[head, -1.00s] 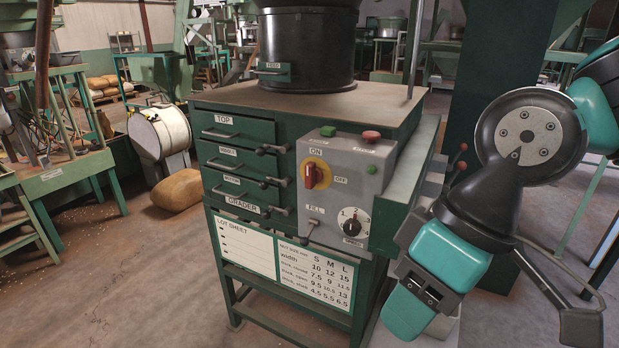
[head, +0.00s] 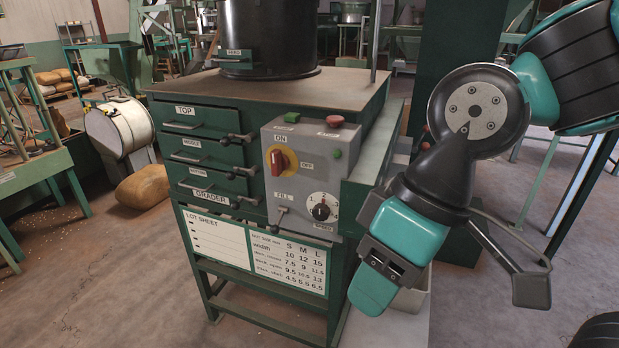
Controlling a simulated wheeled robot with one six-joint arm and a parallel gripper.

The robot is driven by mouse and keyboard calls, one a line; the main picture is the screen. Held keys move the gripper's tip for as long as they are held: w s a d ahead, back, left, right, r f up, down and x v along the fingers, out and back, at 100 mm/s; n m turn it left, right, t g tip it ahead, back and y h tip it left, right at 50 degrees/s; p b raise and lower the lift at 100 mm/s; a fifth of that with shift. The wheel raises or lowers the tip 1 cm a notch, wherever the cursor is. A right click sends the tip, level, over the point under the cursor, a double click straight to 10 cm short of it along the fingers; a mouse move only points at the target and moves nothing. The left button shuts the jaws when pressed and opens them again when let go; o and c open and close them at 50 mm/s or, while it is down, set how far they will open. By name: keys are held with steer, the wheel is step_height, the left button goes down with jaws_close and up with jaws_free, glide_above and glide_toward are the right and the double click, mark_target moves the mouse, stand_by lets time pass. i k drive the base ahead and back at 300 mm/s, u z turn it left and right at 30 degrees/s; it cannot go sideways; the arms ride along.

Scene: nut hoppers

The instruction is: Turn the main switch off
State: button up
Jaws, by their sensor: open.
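The main switch (head: 277,161) is a red rotary handle on a yellow plate, on the grey control panel (head: 300,190) of the grader. Its handle stands upright, towards the ON label above it; the OFF label (head: 306,164) is to its right. My gripper (head: 451,250) is to the right of the panel and lower than the switch. Its dark fingers are spread apart, partly hidden by my teal wrist. I see nothing between them, and it is apart from the switch.
The panel also has a green button (head: 291,118), a red button (head: 335,121), a FILL lever (head: 281,213) and a numbered dial (head: 321,210). Green drawers (head: 195,145) are to the left, with a lot sheet (head: 215,233) below. Floor in front is open.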

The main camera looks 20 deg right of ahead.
mark_target(280, 162)
steer(key=u, duration=1.8)
steer(key=i, duration=3.2)
steer(key=z, duration=4.8)
